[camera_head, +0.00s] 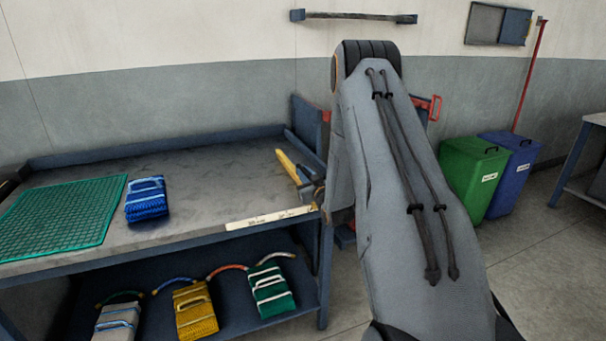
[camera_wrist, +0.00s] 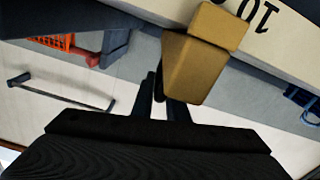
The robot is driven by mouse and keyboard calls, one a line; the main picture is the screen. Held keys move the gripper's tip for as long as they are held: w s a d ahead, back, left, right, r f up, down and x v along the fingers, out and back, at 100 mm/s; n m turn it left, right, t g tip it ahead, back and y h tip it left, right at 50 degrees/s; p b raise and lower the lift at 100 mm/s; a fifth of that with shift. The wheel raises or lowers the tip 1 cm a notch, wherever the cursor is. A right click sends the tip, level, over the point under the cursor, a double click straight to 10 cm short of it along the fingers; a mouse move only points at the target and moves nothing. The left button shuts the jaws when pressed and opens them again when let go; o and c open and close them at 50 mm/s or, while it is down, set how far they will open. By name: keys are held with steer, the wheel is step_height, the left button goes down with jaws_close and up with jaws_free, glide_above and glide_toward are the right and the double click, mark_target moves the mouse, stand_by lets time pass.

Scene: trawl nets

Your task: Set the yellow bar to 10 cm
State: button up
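The yellow bar (camera_head: 288,166) lies near the right end of the workbench in the head view. In the wrist view its blunt, tan-looking end (camera_wrist: 194,68) is close in front of my gripper, with a small block of the same colour (camera_wrist: 218,25) above it. The block is over a cream scale strip (camera_wrist: 286,32), right beside an upside-down "10". My gripper (camera_wrist: 157,82) has its dark fingers close together, with nothing visible between them. They are just left of the bar's end; I cannot tell whether they touch it. In the head view my arm hides part of this area.
The workbench (camera_head: 205,180) carries a green mat (camera_head: 62,218) and a blue net bundle (camera_head: 147,199) at left. Several bundles lie on the lower shelf (camera_head: 235,318). A green bin (camera_head: 470,175) and a blue bin (camera_head: 515,172) stand right of my arm.

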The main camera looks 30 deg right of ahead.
steer(key=o, duration=0.3)
steer(key=shift+s, duration=0.15)
steer(key=s, duration=0.2)
steer(key=s+b, duration=0.1)
steer(key=s, duration=0.2)
steer(key=s+a, duration=0.1)
steer(key=s, duration=0.1)
steer(key=shift+s, duration=0.25)
